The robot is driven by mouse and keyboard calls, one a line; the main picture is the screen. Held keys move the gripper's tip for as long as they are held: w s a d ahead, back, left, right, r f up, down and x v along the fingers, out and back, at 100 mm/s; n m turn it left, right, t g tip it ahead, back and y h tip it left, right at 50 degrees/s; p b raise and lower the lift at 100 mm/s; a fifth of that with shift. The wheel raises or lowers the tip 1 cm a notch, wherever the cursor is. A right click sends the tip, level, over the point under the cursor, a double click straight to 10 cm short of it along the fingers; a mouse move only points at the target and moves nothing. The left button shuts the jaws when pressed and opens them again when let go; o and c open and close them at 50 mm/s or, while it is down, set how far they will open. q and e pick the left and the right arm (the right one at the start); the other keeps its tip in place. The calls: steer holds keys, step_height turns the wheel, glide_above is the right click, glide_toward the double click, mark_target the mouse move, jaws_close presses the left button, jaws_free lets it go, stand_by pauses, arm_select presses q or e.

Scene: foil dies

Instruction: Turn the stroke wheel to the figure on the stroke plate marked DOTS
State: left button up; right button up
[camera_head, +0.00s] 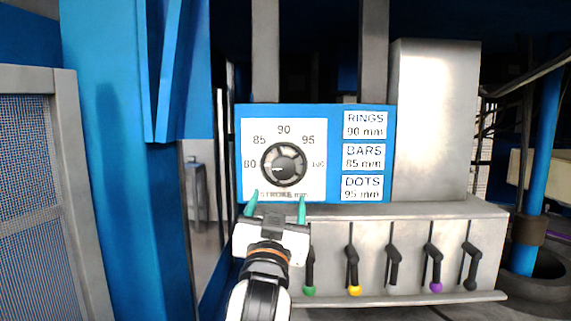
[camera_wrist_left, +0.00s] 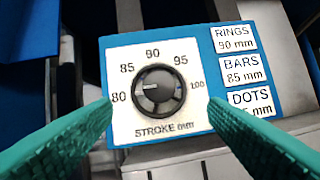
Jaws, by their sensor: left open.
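The stroke wheel (camera_head: 284,163) is a round black knob on a white dial plate with figures 80, 85, 90, 95 and 100. Its white mark points left, close to 80; the left wrist view shows the wheel (camera_wrist_left: 160,90) the same way. The DOTS stroke plate (camera_head: 362,188) reads 95 mm; in the left wrist view the DOTS plate (camera_wrist_left: 251,101) is partly covered by a finger. My left gripper (camera_head: 277,206) is open, its green fingers just below the wheel in the head view and apart from it. My right gripper is not in view.
The RINGS plate (camera_head: 365,125) reads 90 mm and the BARS plate (camera_head: 364,157) reads 85 mm. A grey metal box (camera_head: 436,120) stands right of the blue panel (camera_head: 334,112). Below, several levers with coloured knobs hang on a metal front (camera_head: 410,240).

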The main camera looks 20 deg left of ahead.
mark_target(283, 171)
arm_select(q)
steer(key=p+x, duration=0.5)
steer(key=x, duration=0.6)
steer(key=shift+a+r, duration=0.1)
steer(key=shift+w+a, duration=0.1)
steer(key=shift+w, duration=0.3)
steer(key=c, duration=1)
